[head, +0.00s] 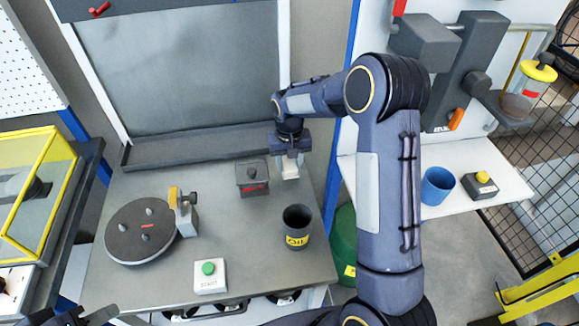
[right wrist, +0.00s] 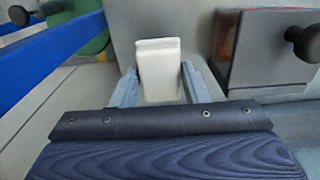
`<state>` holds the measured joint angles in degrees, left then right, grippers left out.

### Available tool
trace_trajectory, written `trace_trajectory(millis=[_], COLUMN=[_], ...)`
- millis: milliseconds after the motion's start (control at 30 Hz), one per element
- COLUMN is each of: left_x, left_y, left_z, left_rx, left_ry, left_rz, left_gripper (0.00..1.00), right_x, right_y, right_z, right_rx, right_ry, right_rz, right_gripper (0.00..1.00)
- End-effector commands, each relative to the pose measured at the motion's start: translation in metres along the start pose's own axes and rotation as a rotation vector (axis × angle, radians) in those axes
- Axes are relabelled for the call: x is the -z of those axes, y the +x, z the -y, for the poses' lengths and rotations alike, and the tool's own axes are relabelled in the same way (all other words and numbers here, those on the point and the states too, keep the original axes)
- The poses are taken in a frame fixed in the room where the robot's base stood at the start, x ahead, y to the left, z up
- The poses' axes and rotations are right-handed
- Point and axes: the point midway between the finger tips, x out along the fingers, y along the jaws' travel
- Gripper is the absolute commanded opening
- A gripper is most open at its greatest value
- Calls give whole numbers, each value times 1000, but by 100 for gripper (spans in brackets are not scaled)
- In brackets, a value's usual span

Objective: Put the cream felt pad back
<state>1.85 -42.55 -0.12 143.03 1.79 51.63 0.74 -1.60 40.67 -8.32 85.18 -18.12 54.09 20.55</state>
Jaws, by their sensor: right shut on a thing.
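The cream felt pad (head: 290,173) is a small pale block. My right gripper (head: 290,160) is shut on it, fingers pointing down, at the back right of the grey bench. In the right wrist view the pad (right wrist: 158,72) stands out between the two fingers (right wrist: 160,88). I cannot tell whether its lower end touches the bench. My left gripper (head: 92,316) shows only in part at the bottom left edge of the head view, away from the pad; its jaws are unclear.
A dark box (head: 252,180) with a knob stands just left of the pad. A dark cup (head: 297,228) with a yellow label stands in front. A round turntable (head: 140,231) and a green-button box (head: 210,276) are further left. A blue cup (head: 437,186) stands on the right shelf.

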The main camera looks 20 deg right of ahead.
Motion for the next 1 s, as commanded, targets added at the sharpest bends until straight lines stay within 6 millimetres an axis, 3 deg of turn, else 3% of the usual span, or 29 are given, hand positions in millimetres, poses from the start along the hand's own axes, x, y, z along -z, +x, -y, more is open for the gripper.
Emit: trace_trajectory(millis=[167,533,567,700,1000], left_x=[2,0,0,0,1], left_y=[-4,0,0,-1,-2], left_z=[-2,0,0,0,-1], left_rx=[0,0,0,0,0], left_ry=[0,0,0,0,0], left_rz=[0,0,0,0,0], left_gripper=[36,36,36,36,36], right_x=[-2,-1,-1,-1,-1], right_y=[26,32,32,30,29], right_z=[0,0,0,0,0], right_rx=[-1,0,0,0,0], right_ry=[-1,-1,-1,-1,-1], right_rz=[5,1,1,1,1], right_gripper=[23,23,42,61,63])
